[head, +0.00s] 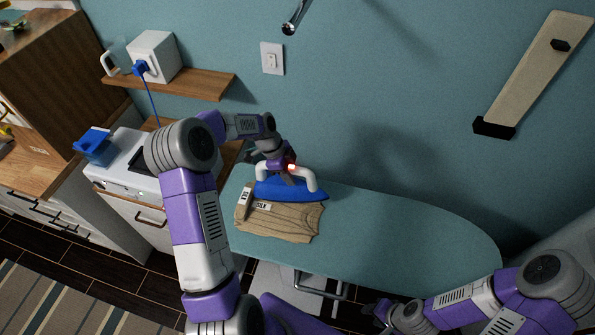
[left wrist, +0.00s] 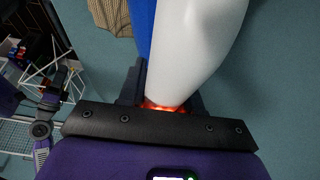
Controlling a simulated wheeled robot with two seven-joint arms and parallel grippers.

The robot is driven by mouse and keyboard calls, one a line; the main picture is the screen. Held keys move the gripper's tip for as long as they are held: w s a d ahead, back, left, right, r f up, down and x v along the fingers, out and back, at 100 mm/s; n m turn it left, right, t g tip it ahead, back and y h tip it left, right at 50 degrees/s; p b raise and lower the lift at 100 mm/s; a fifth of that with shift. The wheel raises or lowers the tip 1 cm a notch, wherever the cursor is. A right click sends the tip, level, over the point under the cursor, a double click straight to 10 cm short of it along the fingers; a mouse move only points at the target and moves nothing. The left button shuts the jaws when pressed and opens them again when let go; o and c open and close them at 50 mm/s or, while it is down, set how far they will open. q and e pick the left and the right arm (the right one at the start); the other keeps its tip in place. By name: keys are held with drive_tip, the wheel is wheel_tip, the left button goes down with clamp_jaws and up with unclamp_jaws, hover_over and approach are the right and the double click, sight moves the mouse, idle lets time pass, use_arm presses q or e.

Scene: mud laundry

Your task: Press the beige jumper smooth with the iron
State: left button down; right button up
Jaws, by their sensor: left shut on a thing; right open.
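The beige jumper (head: 285,222) lies folded on the teal ironing board (head: 410,225), near its left end; a corner of it shows in the left wrist view (left wrist: 112,14). A white label reading "SILK" lies on it. The iron, with a blue body (head: 290,190) and white handle (head: 311,180), is at the jumper's back edge; I cannot tell whether it touches the cloth. My left gripper (head: 287,168) is shut on the handle, which fills the left wrist view (left wrist: 205,40) between the fingers (left wrist: 168,92). My right gripper (head: 382,312) is open and empty at the board's front side.
A white counter unit (head: 125,180) with a blue holder (head: 93,146) stands left of the board. A wooden shelf (head: 190,84) above holds a white box (head: 154,57) with a blue plug and cord. The board's right part is bare. A wall panel (head: 535,70) hangs upper right.

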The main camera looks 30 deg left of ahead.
use_arm(q)
drive_tip(key=shift+w+a, duration=0.1)
drive_tip(key=shift+a, duration=0.1)
drive_tip(key=shift+f+b, duration=1.1)
drive_tip(key=shift+f, duration=1.15)
drive_tip(key=shift+f+b, duration=0.5)
drive_tip(key=shift+f, duration=0.1)
drive_tip(key=shift+s+d+f, duration=0.1)
drive_tip(key=shift+s+f, duration=0.15)
idle(2.4)
drive_tip(key=shift+r, duration=0.1)
drive_tip(key=shift+w+r+p, duration=0.2)
drive_tip(key=shift+r+p, duration=0.2)
drive_tip(key=shift+r, duration=0.5)
drive_tip(key=shift+r+p, duration=0.9)
drive_tip(key=shift+r, duration=1.35)
